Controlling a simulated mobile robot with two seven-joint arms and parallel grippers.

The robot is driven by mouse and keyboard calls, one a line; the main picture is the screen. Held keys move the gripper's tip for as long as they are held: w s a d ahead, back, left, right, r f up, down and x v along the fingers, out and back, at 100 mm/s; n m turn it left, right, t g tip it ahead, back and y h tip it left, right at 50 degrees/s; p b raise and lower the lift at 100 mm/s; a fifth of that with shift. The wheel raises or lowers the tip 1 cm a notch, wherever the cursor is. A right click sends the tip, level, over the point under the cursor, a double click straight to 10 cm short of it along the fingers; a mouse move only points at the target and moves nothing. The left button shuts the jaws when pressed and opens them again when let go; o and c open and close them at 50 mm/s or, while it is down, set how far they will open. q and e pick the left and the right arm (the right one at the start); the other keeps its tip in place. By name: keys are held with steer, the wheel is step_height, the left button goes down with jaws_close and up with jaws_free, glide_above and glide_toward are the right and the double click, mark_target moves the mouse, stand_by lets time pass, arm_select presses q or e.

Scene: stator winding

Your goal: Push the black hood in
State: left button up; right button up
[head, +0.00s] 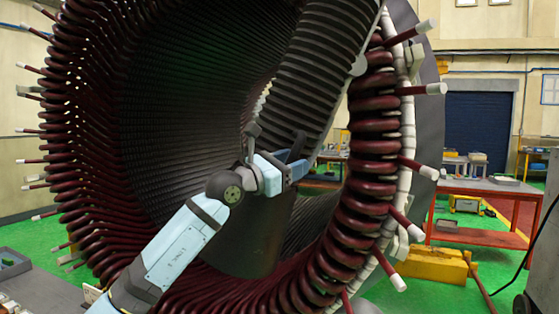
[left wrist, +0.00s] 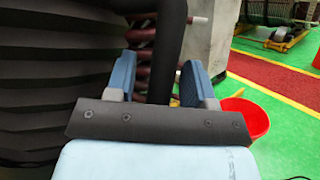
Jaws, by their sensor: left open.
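The large stator fills the head view, with dark red coils (head: 375,147) around its ribbed black bore (head: 170,130). A smooth dark tapered piece (head: 250,240) stands inside the ring behind my left arm; I cannot tell for sure whether it is the black hood. My left gripper (head: 297,168) is open in front of the bore, above that piece. Its two blue fingers show apart in the left wrist view (left wrist: 158,78). A dark bar (left wrist: 170,50) rises between them; I cannot tell what it belongs to. My right gripper is out of view.
Coil ends with white tips (head: 424,89) stick out around the ring. A red table (head: 485,187) and a yellow block (head: 435,265) stand at the right. A red bucket (left wrist: 245,120) is on the green floor in the left wrist view.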

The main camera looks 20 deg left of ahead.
arm_select(q)
steer(key=shift+w, duration=0.2)
steer(key=f, duration=0.1)
steer(key=s+a+f+b, duration=0.1)
steer(key=f, duration=0.1)
steer(key=shift+s+a, duration=0.15)
steer(key=shift+a, duration=0.1)
steer(key=s+a+b, duration=0.2)
steer(key=s+a, duration=0.5)
steer(key=s, duration=0.2)
steer(key=shift+s+f, duration=0.2)
steer(key=shift+f, duration=0.05)
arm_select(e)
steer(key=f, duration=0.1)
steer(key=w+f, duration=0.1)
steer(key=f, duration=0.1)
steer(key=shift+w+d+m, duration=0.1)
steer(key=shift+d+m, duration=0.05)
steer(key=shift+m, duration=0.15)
